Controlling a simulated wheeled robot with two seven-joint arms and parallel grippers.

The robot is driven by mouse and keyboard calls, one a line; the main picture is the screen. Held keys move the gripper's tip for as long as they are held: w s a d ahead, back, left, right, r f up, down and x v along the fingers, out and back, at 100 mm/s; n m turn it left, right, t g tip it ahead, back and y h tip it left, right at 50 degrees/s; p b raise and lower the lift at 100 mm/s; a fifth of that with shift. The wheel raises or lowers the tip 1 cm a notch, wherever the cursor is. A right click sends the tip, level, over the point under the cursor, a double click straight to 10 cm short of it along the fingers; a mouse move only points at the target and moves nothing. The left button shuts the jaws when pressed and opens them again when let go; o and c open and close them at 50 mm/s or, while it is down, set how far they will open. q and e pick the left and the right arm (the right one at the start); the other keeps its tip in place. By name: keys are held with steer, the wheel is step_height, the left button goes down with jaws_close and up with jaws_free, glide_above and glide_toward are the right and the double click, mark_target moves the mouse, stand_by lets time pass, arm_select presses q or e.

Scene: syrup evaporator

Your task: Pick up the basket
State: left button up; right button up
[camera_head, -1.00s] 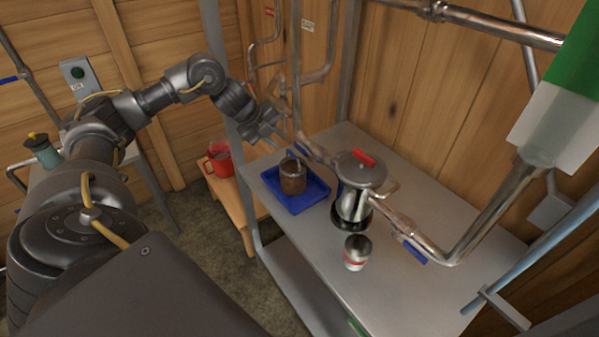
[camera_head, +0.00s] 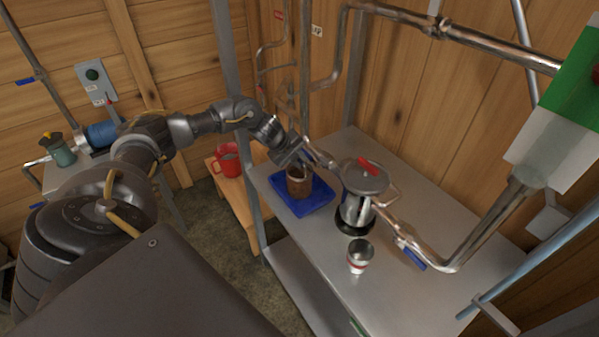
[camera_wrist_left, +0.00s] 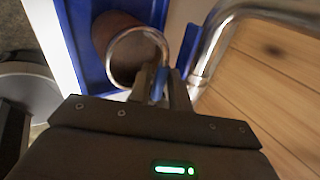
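The basket (camera_head: 299,187) is a small brown cylinder standing upright on a blue tray (camera_head: 318,207) on the metal table. In the left wrist view the basket (camera_wrist_left: 113,35) shows a metal ring at its open end and a small blue piece close to it. My left gripper (camera_head: 303,161) is at the top of the basket in the head view. In the left wrist view its fingers (camera_wrist_left: 162,86) lie on both sides of the blue piece, close together. Whether they grip it is not clear. My right gripper is not in view.
A metal pot (camera_head: 352,210) with a red-topped lid stands right of the tray, and a white and red cup (camera_head: 359,257) in front of it. Pipes (camera_head: 455,255) hang over the table's right side.

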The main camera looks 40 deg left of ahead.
arm_select(q)
steer(key=shift+w+f, duration=0.1)
steer(key=shift+f, duration=0.15)
jaws_close()
steer(key=shift+r, duration=0.1)
